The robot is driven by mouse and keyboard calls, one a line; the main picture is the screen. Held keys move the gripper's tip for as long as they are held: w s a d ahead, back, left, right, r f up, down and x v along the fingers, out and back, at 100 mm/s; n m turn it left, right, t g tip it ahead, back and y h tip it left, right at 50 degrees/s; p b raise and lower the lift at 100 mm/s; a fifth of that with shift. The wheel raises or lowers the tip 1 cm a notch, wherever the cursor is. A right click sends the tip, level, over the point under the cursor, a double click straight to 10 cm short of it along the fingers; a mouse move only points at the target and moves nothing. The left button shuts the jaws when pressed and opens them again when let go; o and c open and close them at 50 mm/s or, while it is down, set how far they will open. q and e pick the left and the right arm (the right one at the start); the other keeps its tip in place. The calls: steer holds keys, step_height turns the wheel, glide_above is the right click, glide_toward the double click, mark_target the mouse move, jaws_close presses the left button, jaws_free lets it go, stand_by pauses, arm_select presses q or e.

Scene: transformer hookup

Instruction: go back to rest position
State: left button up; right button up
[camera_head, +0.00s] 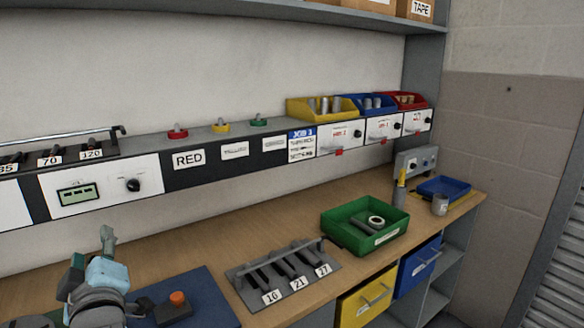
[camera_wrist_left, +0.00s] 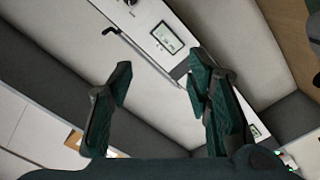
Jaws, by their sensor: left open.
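My left gripper (camera_wrist_left: 158,80) is open in the left wrist view, its two dark green fingers spread with nothing between them. It faces the wall and the panel with a small green display (camera_wrist_left: 167,38). In the head view my left arm is low at the left, above the workbench, and a small grey-green part of the gripper (camera_head: 107,238) points up. The same green display (camera_head: 77,194) shows there on the wall rail. My right arm and right gripper are not in view.
A blue mat (camera_head: 214,284) with an orange-knobbed block (camera_head: 176,305) lies beside my left arm. A grey rack with black tools (camera_head: 240,290) and a green bin (camera_head: 335,238) stand further right. The bench between mat and wall is clear. A shelf (camera_head: 300,14) overhangs above.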

arm_select(q)
steer(key=s+d+f+m+g+h, duration=0.25)
steer(key=s+f+m, duration=0.2)
steer(key=f, duration=0.65)
steer(key=s+d+f+m+g+h, duration=0.25)
steer(key=f+m, duration=0.25)
steer(key=f, duration=0.6)
steer(key=s+d+f+m+g+h, duration=0.2)
steer(key=s+d+f+m+g, duration=0.15)
steer(key=s+f, duration=0.5)
steer(key=s+d+f+m+g+h, duration=0.2)
steer(key=s+f+m+h, duration=0.15)
steer(key=s+f, duration=0.5)
steer(key=s+a+f+g, duration=0.1)
steer(key=s+f, duration=0.1)
steer(key=f, duration=0.7)
steer(key=s+a+f+g, duration=0.1)
steer(key=f, duration=0.7)
steer(key=s+f, duration=1.3)
steer(key=s, duration=0.1)
steer(key=shift+s+f+g+p, duration=0.15)
steer(key=shift+s+g+p, duration=0.05)
steer(key=shift+g+p, duration=0.2)
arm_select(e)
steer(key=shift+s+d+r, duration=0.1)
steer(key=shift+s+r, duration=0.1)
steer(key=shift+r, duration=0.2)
